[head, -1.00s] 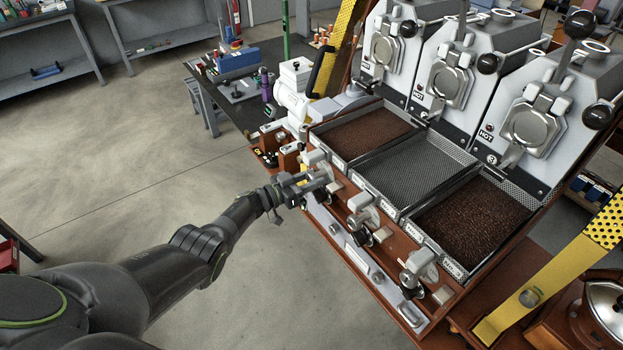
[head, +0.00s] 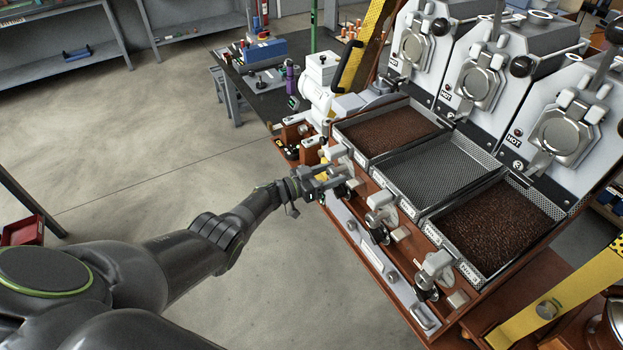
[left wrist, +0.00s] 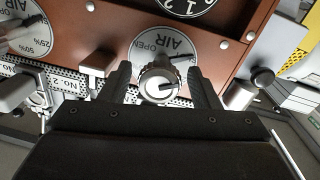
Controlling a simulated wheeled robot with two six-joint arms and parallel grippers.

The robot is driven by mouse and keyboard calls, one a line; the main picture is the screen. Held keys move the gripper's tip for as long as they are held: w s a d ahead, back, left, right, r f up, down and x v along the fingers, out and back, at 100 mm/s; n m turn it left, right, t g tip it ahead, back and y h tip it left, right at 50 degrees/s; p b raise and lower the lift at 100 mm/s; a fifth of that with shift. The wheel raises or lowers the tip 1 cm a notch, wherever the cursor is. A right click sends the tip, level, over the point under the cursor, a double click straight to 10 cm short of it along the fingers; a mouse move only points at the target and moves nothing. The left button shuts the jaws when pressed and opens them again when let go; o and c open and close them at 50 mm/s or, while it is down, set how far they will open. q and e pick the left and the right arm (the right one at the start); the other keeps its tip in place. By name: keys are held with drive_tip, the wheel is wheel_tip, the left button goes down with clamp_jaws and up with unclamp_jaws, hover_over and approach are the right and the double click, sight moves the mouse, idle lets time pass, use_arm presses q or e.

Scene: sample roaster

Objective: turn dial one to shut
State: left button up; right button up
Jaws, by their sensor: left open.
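Dial one shows in the left wrist view as a silver round knob (left wrist: 159,86) with a dark pointer line, in front of a white plate (left wrist: 150,45) marked AIR and OPEN on the brown panel. My left gripper (left wrist: 160,88) is open, with one dark finger on each side of the knob. I cannot tell whether the fingers touch it. In the head view my left gripper (head: 337,181) is at the leftmost station of the roaster front and largely hides the dial there. My right gripper is not in view.
A second dial plate (left wrist: 20,38) marked 25% and 50% is at the left of the wrist view. In the head view, two more stations with metal fittings (head: 380,216) line the front. Trays stand behind: two with beans (head: 393,131), the middle mesh one (head: 440,165) empty.

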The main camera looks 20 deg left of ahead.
sight(328, 175)
use_arm(q)
drive_tip(key=p+v, duration=0.2)
drive_tip(key=v, duration=0.4)
drive_tip(key=shift+s+a, duration=0.1)
drive_tip(key=shift+a, duration=0.1)
drive_tip(key=v, duration=1)
drive_tip(key=shift+s+a+b, duration=0.2)
drive_tip(key=shift+s+b, duration=0.1)
drive_tip(key=shift+b, duration=0.1)
